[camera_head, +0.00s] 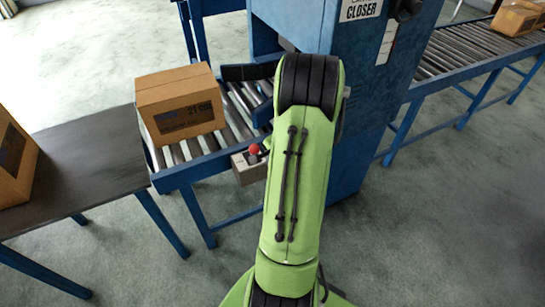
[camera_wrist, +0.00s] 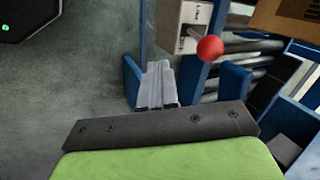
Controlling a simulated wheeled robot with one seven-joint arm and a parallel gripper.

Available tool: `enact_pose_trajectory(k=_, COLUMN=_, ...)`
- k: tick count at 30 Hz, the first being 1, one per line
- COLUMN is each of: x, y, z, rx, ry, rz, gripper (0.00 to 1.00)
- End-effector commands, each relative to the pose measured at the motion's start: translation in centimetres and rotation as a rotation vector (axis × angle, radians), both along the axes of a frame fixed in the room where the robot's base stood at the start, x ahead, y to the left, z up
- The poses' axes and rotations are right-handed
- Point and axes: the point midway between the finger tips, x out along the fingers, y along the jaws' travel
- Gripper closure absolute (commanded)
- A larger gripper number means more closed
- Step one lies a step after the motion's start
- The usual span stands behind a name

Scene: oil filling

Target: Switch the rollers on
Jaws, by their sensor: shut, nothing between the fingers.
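The roller switch is a small grey box (camera_head: 248,168) on the near side of the roller conveyor, with a red ball-tipped lever (camera_head: 254,149). In the wrist view the box (camera_wrist: 183,22) is at the top centre, and the lever's red ball (camera_wrist: 210,48) is just right of it. My gripper (camera_wrist: 158,68) is shut and empty. Its fingertips show below and to the left of the red ball, apart from it in the picture. My green arm hides the gripper in the head view. The conveyor rollers (camera_head: 237,104) run beneath a cardboard box (camera_head: 180,104).
A blue machine housing (camera_head: 372,85) marked "CLOSER" stands over the conveyor. An outgoing roller line (camera_head: 470,50) carries another cardboard box (camera_head: 518,17). A dark table (camera_head: 92,158) with a carton (camera_head: 14,160) is at the left. The near floor is clear.

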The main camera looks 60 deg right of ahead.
Motion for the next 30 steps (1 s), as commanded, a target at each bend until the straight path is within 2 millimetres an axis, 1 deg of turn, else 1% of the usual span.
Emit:
enact_pose_trajectory(k=1, x=0.5, y=-0.1, z=-1.3, rx=0.002, ry=0.001, rz=0.002, gripper=1.0)
enact_pose_trajectory(k=3, x=1.1, y=-0.3, z=-2.7, rx=0.003, ry=0.001, rz=0.003, gripper=1.0)
enact_pose_trajectory(k=7, x=3.4, y=-1.1, z=-1.9, rx=-0.003, ry=-0.002, rz=0.006, gripper=1.0)
enact_pose_trajectory(k=9, x=4.1, y=-1.5, z=-1.7, rx=-0.004, ry=-0.001, rz=0.005, gripper=1.0)
enact_pose_trajectory(k=12, x=4.7, y=-1.7, z=-1.6, rx=-0.002, ry=0.001, rz=0.002, gripper=1.0)
enact_pose_trajectory(k=23, x=4.8, y=-1.7, z=-1.4, rx=-0.001, ry=0.002, rz=0.003, gripper=1.0)
enact_pose_trajectory(k=30, x=4.9, y=-1.7, z=-0.7, rx=0.022, ry=0.04, rz=0.004, gripper=1.0)
